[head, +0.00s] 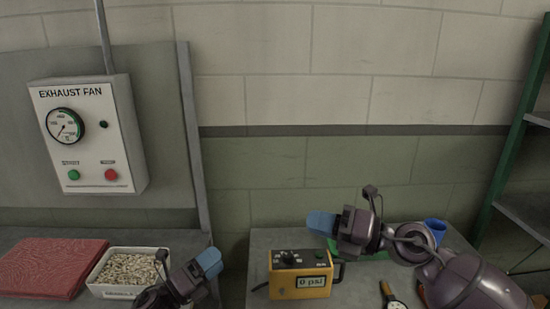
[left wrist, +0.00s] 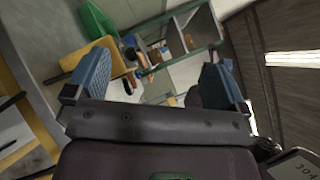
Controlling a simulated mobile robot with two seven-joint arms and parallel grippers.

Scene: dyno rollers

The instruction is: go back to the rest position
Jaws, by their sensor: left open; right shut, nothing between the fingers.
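My left gripper (head: 210,262) shows low in the head view, its blue fingertips to the right of a white bin (head: 97,288) of pale pellets. In the left wrist view its two blue fingers (left wrist: 158,82) stand wide apart with nothing between them. My right gripper (head: 322,222) reaches in from the right, pointing left, above and behind a yellow box reading "0 psi" (head: 300,285). Its blue fingers are together and hold nothing. Both grippers look clear of the things near them.
A grey exhaust fan panel (head: 90,130) hangs at the left. A red mat (head: 45,268) lies beside the bin. A blue cup (head: 436,228) stands partly behind my right arm, and a gauge (head: 397,304) lies in front. A green-framed shelf (head: 510,140) stands at the right.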

